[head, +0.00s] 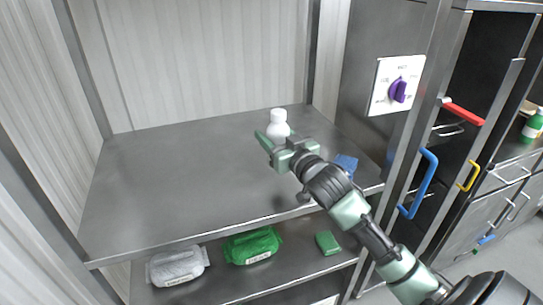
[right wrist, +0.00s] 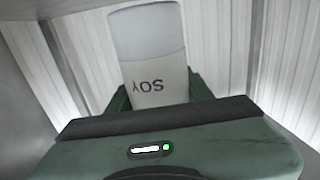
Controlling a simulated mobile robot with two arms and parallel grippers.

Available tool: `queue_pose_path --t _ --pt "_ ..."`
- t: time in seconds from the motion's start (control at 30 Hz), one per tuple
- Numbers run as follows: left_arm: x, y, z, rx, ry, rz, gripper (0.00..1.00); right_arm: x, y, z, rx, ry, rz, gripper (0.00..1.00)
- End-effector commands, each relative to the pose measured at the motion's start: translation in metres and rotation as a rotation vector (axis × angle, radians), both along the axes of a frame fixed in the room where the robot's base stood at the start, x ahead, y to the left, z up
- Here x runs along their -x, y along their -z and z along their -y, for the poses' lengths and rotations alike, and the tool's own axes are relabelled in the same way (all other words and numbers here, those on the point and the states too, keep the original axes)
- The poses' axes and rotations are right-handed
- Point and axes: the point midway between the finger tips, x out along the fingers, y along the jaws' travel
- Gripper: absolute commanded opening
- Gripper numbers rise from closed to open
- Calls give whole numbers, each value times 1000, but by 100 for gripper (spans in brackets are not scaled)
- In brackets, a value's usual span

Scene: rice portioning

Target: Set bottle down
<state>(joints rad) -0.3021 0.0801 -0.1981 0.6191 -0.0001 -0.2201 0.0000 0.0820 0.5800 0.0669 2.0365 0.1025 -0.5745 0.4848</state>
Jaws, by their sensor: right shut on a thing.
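A white bottle (head: 278,127) is at the right gripper over the grey metal shelf (head: 170,180), towards its back right. In the right wrist view the bottle (right wrist: 155,88) carries the word SOY, seen upside down, and stands between the two green fingers. My right gripper (head: 276,140) is shut on the bottle. The bottle's lower part is hidden behind the gripper in the head view, so I cannot tell whether it touches the shelf. My left gripper is not in view.
A blue item (head: 346,163) lies on the shelf right of my gripper. The shelf's left and middle are clear. Below are a grey-white bag (head: 178,267), a green bag (head: 253,246) and a green box (head: 327,243). A panel with a purple knob (head: 398,90) stands at right.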

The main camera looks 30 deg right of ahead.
Motion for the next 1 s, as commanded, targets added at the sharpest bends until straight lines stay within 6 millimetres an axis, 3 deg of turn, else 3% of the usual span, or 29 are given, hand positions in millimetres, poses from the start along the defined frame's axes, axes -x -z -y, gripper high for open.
queue_pose_path --t 0.5,0.9,0.93,1.0 --pt "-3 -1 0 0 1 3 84 0 63 0 0 0 3 0" --pt "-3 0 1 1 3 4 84 0 69 -1 1 -1 4 0" --pt "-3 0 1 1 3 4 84 0 70 -1 1 -1 2 59" --pt "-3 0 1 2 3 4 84 0 69 -1 1 -1 1 73"
